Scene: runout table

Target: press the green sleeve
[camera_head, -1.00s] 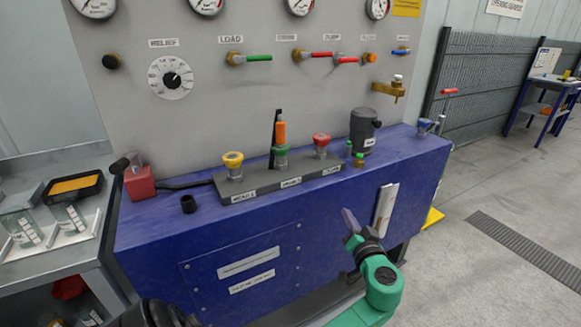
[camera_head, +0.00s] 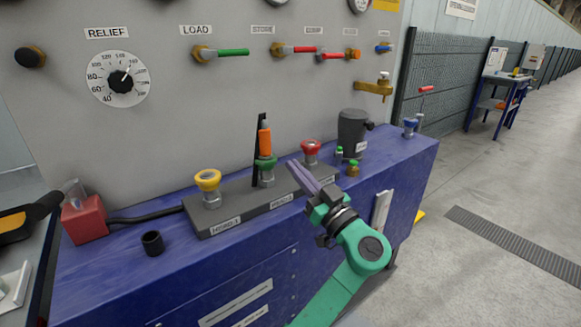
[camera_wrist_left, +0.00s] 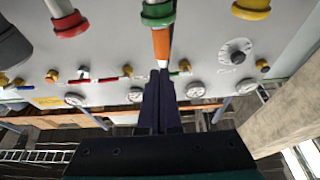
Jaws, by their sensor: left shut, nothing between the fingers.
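The green sleeve (camera_head: 266,163) is a ring on a metal fitting in the middle of the grey block (camera_head: 235,214), with an orange plug (camera_head: 264,142) standing upright in it. It also shows in the wrist view (camera_wrist_left: 158,14), upside down at the top, with the orange part (camera_wrist_left: 160,42) below it. My left gripper (camera_head: 294,166), on the green arm, is shut and empty. Its tips appear just right of the sleeve in the head view; contact cannot be told. In the wrist view the shut fingers (camera_wrist_left: 162,76) point towards the orange part. My right gripper is out of view.
A yellow-sleeved fitting (camera_head: 208,182) stands left of the green one and a red one (camera_head: 312,148) to the right. A dark cylinder (camera_head: 352,132) stands farther right. A red box (camera_head: 83,218) and black cup (camera_head: 152,243) are at the left. The grey panel rises behind.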

